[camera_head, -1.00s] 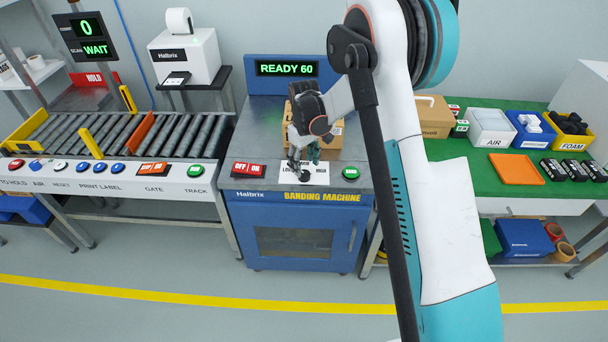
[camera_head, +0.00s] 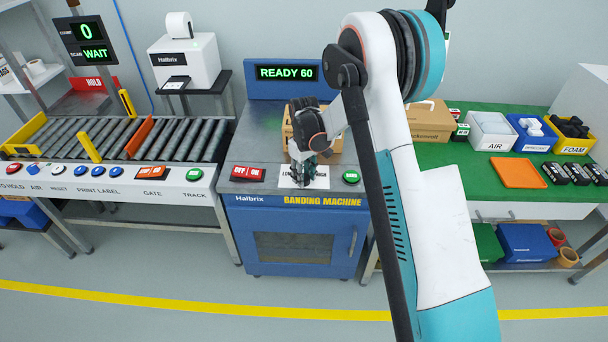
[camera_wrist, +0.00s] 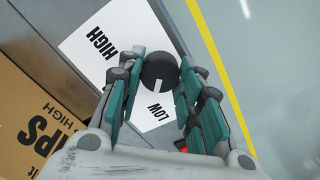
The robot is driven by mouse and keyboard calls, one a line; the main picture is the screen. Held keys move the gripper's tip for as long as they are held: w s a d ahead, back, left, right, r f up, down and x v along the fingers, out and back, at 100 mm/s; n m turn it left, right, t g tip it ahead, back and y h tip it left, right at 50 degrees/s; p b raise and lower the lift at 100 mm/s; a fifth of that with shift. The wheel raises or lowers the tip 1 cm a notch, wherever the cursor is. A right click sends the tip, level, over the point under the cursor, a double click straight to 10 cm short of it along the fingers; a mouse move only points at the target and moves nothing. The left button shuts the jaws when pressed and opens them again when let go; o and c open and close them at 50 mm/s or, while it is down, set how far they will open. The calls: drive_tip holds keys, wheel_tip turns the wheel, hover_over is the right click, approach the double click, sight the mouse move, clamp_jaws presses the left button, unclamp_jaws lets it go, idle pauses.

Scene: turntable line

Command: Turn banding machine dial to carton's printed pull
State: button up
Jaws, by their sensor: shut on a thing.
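The black dial (camera_wrist: 158,68) stands on a white label plate (camera_wrist: 82,48) marked HIGH and LOW. Its white pointer line faces the LOW side in the wrist view. My gripper (camera_wrist: 164,76) is shut on the dial, with a teal-padded finger on each side. In the head view, my gripper (camera_head: 303,180) is down at the plate and mostly hides the dial. The brown carton (camera_wrist: 38,105) lies beside the plate, with HIGH and part of a larger word printed on it. The banding machine (camera_head: 292,240) has a display (camera_head: 287,73) reading READY 60.
A red OFF/ON switch (camera_head: 247,173) is left of the plate and a green button (camera_head: 351,177) is right of it. A roller conveyor (camera_head: 120,135) stands at left. A green packing table (camera_head: 455,185) with bins is at right.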

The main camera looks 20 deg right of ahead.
drive_tip(key=shift+m, duration=0.4)
drive_tip(key=m, duration=1.3)
drive_tip(key=shift+m, duration=2)
drive_tip(key=o, duration=1.1)
drive_tip(key=shift+r, duration=0.1)
